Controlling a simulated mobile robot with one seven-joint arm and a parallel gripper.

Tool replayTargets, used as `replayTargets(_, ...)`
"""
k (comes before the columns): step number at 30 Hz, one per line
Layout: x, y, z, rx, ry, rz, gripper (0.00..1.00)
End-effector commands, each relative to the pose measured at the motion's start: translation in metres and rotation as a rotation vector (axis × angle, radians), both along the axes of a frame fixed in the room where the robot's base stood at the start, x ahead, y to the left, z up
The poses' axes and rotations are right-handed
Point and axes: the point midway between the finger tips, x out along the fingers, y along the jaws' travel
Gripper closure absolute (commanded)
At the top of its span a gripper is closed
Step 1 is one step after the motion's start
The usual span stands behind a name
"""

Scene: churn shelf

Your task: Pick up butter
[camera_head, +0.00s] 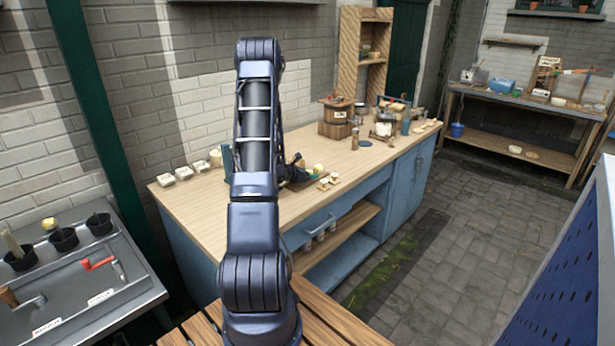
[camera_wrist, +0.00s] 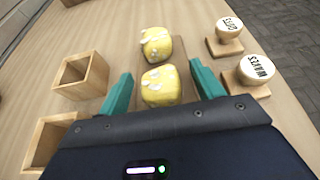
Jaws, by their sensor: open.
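The nearer butter (camera_wrist: 160,86) sits between the two teal fingers of my gripper (camera_wrist: 160,92), with a gap on each side. The farther butter (camera_wrist: 156,45) lies just beyond the fingertips. My gripper is open and empty. In the head view my arm reaches over the counter (camera_head: 210,205), and the gripper is mostly hidden behind it; a yellow lump (camera_head: 318,168) shows just to its right.
Two square wooden boxes (camera_wrist: 82,76) (camera_wrist: 50,142) stand left of the gripper in the wrist view. Two round-topped stamps with lettering, one reading "GIFTS" (camera_wrist: 229,30) and another (camera_wrist: 256,70), stand to the right.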

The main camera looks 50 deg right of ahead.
Motion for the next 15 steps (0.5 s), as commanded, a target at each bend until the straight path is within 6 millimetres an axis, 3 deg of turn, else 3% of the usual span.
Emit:
replayTargets(1,0.0000,0.0001,0.0000,0.000,0.000,0.000,0.34)
replayTargets(8,0.0000,0.0002,0.0001,0.000,0.000,0.000,0.79)
replayTargets(15,0.0001,0.0003,0.0004,0.000,0.000,0.000,0.82)
